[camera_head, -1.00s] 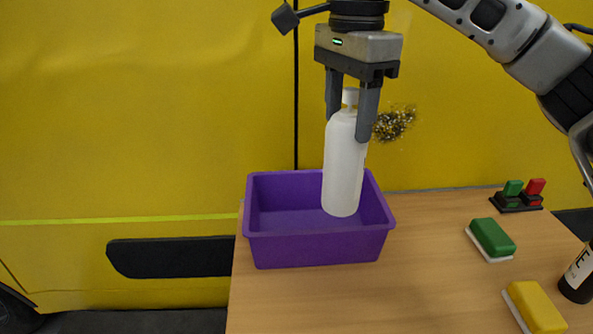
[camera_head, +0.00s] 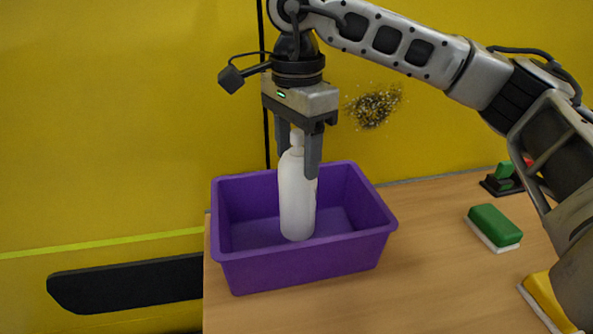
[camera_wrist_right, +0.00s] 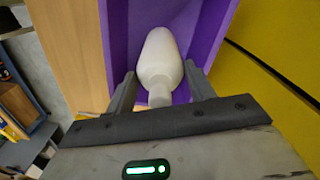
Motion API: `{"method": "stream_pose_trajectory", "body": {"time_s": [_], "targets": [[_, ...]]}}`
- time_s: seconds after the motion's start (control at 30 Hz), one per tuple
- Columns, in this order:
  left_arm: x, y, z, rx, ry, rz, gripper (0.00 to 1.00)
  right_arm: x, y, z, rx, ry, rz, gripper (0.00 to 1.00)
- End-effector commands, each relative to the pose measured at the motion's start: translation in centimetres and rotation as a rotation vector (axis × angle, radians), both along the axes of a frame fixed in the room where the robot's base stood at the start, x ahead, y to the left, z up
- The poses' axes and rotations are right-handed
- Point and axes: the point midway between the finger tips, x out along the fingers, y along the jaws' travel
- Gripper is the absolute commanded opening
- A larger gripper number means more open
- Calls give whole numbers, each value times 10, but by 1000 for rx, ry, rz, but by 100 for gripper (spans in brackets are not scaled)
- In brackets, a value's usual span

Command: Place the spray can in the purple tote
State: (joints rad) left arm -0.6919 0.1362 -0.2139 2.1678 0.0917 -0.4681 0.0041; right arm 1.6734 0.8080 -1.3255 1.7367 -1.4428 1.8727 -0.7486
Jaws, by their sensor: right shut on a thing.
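The spray can (camera_head: 297,200) is a white bottle with a narrow white top, held upright. My right gripper (camera_head: 299,165) is shut on its upper part, one finger on each side. The purple tote (camera_head: 305,264) stands on the wooden table, and the can's lower part is inside its opening. I cannot tell whether the can's base touches the tote floor. In the right wrist view the can (camera_wrist_right: 161,60) lies between the fingers, with the tote wall (camera_wrist_right: 207,35) beyond it. My left gripper is not in view.
A green sponge-like block (camera_head: 493,225) and a yellow one (camera_head: 552,300) lie at the right of the wooden table (camera_head: 430,260). A green and red switch-like item (camera_head: 503,178) is at the back right, partly behind my arm. A yellow wall (camera_head: 120,110) rises behind the table.

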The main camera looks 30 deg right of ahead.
Motion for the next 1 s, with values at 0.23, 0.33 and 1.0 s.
{"method": "stream_pose_trajectory", "body": {"time_s": [0.23, 0.33, 1.0], "targets": [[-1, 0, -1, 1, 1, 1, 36, 0, 0, -33, 0, 0, 0, 0], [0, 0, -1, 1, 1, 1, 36, 0, 0, -35, 1, -1, 1, 0], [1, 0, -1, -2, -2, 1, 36, 0, 0, -38, 0, 1, 1, 75]]}}
